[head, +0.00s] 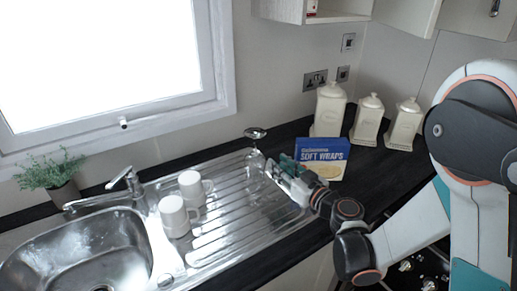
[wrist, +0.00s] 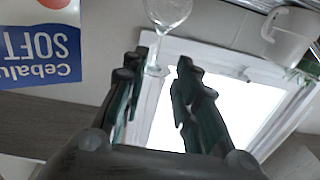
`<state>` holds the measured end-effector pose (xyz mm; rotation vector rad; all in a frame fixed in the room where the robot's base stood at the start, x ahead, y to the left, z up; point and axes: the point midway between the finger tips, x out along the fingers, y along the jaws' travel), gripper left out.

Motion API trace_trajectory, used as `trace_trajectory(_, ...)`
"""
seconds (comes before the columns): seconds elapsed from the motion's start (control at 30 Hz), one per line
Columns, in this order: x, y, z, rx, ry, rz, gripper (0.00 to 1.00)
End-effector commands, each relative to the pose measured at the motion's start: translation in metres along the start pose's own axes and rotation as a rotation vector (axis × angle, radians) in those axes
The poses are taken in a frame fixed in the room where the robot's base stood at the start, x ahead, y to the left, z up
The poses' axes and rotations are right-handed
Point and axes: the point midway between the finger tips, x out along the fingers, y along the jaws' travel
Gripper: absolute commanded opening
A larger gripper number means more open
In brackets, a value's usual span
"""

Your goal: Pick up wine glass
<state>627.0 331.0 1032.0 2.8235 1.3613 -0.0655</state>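The wine glass (head: 256,156) is clear and stands upside down on the drainboard of the sink, its round foot at the top. It also shows in the wrist view (wrist: 168,12), which is inverted, with the bowl at the top edge and the stem running down between my fingers in the picture. My gripper (head: 280,167) is just right of the glass in the head view. In the wrist view my gripper (wrist: 158,72) has its two fingers apart, with nothing held. The glass looks close beyond the fingertips; I cannot tell the exact gap.
The blue Soft Wraps box (head: 322,157) stands close behind and right of my gripper. Two white mugs (head: 174,216) (head: 191,188) stand left on the drainboard (head: 225,232). Cream canisters (head: 329,110) stand at the back right. A tap (head: 125,180) and a plant (head: 58,178) are further left.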

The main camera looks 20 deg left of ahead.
Motion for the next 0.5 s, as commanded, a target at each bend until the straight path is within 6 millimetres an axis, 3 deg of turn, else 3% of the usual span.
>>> trace_trajectory(0.27,0.017,-0.004,0.01,-0.013,0.041,-0.001,0.28)
trace_trajectory(0.5,0.061,-0.003,0.009,-0.013,0.04,-0.001,0.28)
